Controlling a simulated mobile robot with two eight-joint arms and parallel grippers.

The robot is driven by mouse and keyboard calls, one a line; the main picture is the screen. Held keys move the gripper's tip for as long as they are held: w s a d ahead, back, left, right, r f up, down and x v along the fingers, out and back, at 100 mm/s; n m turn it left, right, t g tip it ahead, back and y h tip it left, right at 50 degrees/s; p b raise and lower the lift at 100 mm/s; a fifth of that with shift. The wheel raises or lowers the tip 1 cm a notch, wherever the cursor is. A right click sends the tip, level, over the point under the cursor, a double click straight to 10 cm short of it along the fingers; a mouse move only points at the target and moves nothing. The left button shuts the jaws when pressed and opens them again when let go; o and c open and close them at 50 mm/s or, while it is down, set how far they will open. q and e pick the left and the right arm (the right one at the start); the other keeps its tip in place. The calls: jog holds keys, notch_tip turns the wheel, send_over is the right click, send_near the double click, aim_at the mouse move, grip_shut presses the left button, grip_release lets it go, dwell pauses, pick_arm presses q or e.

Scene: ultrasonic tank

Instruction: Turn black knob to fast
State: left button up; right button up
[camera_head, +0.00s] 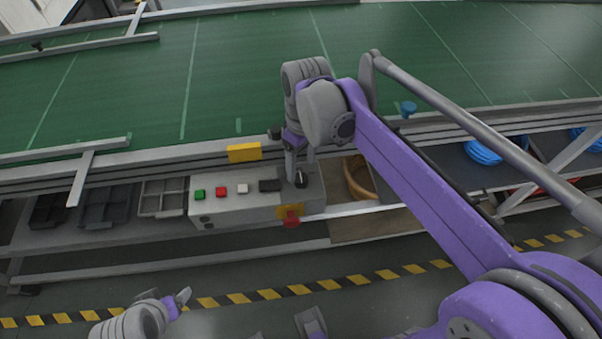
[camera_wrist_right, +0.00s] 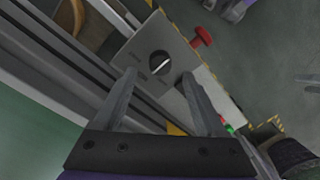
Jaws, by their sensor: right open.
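The black knob (camera_head: 300,180) sits on the top of the grey control box (camera_head: 235,206), near its right end. In the right wrist view the knob (camera_wrist_right: 160,64) is round with a pale pointer line; faint labels around it are too small to read. My right gripper (camera_head: 297,166) is above the box, its fingers pointing down at the knob. In the wrist view my right gripper (camera_wrist_right: 160,80) is open, with the knob just beyond and between its fingertips, apparently not touched. My left gripper (camera_head: 182,298) is low at the left over the floor, its opening unclear.
Green (camera_head: 200,194), red (camera_head: 221,191) and white (camera_head: 242,188) buttons and a black switch (camera_head: 270,185) line the box. A red emergency button (camera_head: 292,218) sticks out in front. A green conveyor belt (camera_head: 240,70) lies behind; grey trays (camera_head: 163,198) stand left.

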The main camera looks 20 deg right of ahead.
aim_at(301, 177)
jog(key=shift+a+f, duration=0.1)
jog(key=shift+f, duration=1.95)
grip_shut()
